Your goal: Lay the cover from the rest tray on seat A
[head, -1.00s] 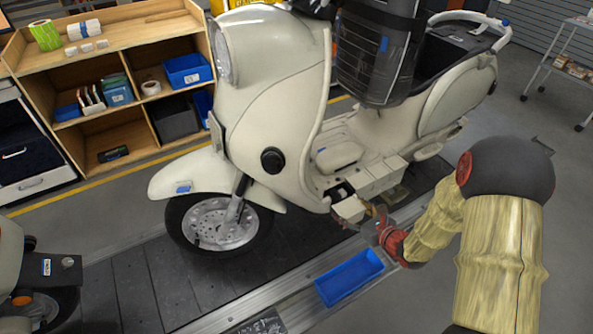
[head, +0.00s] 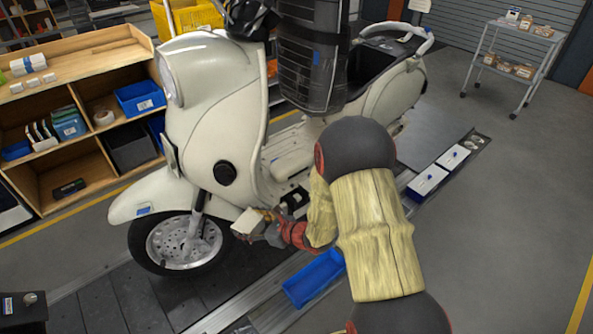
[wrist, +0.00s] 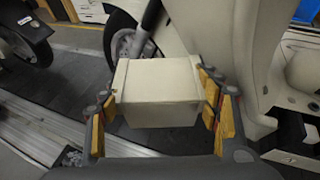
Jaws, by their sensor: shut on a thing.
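My gripper (head: 262,228) is shut on a cream box-shaped cover (head: 250,222), holding it beside the scooter behind the front wheel. In the wrist view the cover (wrist: 158,90) lies between the finger pads of my gripper (wrist: 158,108), its flat top facing the camera. A dark opening (wrist: 290,130) shows in the scooter's side at the right of the wrist view, clear of the cover. I see no label marking seat A. An empty blue tray (head: 315,278) lies on the conveyor edge below my arm; I cannot tell whether it is the rest tray.
The cream scooter (head: 225,130) stands on the dark slat conveyor (head: 100,300). Its front wheel (head: 185,243) is close to the held cover. White boxes (head: 430,180) lie along the conveyor edge behind my arm.

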